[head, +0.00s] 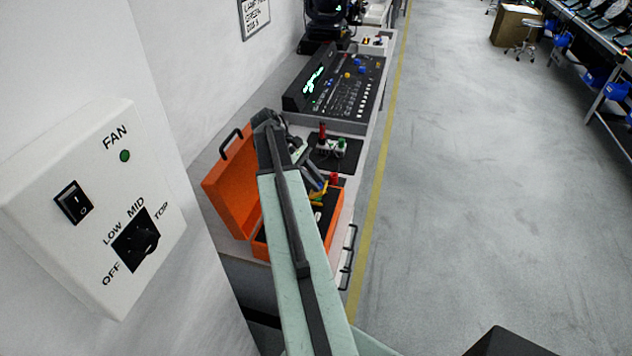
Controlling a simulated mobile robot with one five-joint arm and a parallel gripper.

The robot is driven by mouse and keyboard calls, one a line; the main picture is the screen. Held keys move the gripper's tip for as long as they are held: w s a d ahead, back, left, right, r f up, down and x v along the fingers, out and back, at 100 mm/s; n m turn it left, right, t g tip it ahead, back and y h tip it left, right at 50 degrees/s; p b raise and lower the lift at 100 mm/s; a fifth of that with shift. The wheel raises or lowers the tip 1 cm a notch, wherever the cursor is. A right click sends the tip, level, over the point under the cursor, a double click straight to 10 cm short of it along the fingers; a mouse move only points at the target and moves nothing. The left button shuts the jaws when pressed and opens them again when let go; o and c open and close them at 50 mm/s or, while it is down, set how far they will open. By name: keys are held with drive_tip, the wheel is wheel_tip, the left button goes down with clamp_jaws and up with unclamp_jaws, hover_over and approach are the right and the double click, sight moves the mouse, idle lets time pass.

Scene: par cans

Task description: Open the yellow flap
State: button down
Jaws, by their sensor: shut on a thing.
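A small yellow piece (319,192), which may be the yellow flap, shows at the open orange toolbox (232,190). It is too small and too covered for me to tell its shape or how far it stands open. My arm reaches forward and bends down over the toolbox. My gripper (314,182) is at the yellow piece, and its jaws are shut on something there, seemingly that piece. The fingertips are small and partly hidden, so the exact contact is unclear. My arm hides part of the toolbox's inside.
The toolbox stands on a narrow bench along the wall, its lid raised. Behind it are a dark mat (347,158) with red and green parts and a mixing console (345,90). A fan control box (95,210) juts from the wall at left.

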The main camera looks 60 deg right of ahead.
drive_tip(key=c, duration=1.3)
unclamp_jaws()
drive_tip(key=shift+o, duration=0.2)
drive_tip(key=shift+r, duration=0.1)
drive_tip(key=p+v, duration=0.6)
drive_tip(key=v, duration=0.1)
drive_tip(key=shift+w+r, duration=0.25)
drive_tip(key=shift+a, duration=0.15)
